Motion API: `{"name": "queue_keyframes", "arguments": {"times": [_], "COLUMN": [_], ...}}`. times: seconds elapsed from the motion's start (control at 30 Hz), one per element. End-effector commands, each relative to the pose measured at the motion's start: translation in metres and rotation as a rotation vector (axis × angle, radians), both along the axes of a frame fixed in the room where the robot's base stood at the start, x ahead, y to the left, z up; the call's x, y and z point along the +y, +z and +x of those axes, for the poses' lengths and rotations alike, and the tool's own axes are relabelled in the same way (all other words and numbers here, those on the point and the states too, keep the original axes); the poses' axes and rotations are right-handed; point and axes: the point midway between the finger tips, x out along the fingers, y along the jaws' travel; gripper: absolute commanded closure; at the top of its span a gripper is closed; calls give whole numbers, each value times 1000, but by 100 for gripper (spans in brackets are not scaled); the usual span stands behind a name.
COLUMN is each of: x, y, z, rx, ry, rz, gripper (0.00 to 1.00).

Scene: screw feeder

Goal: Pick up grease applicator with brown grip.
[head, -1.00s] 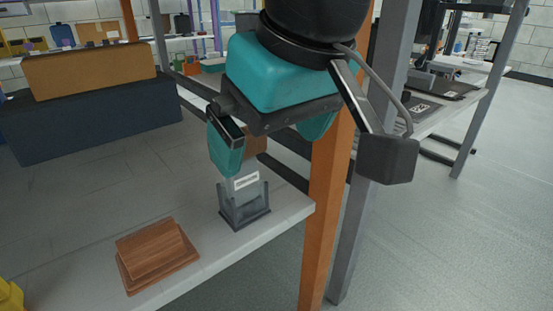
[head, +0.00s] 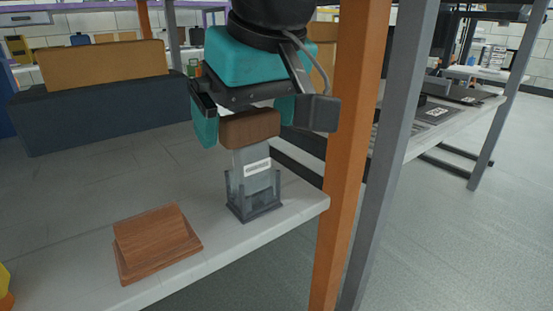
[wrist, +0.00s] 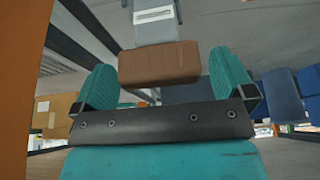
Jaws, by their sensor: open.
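The grease applicator has a brown block grip (head: 250,128) on top and a grey body with a white label (head: 252,163). It stands upright in a dark grey holder (head: 254,205) near the table's right end. My gripper (head: 243,122) is open above it, with one teal finger on each side of the brown grip. In the wrist view, the brown grip (wrist: 159,63) lies between the two teal fingers, with visible gaps on both sides. The label (wrist: 154,15) shows beyond the grip. I cannot tell whether the grip touches the palm.
A wooden block on a base (head: 155,240) sits left of the holder on the grey table (head: 80,250). An orange post (head: 347,150) and a grey post (head: 397,150) stand close on the right. A yellow object (head: 5,285) shows at the lower left edge.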

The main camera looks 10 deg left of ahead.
Motion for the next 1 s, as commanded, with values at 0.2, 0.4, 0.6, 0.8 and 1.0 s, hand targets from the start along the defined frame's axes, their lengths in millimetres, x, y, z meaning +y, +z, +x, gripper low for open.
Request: {"name": "queue_keyframes", "arguments": {"times": [0.2, 0.4, 0.6, 0.8, 1.0], "x": [0, 0, 0, 0, -1], "y": [0, 1, 2, 13, 11], "z": [0, 0, 0, 0, -2], "rx": [0, -1, -1, -2, -21], "ry": [0, 0, 0, 0, 2], "rz": [0, 1, 1, 2, 24], "gripper": [44, 70, 70, 70, 70]}}
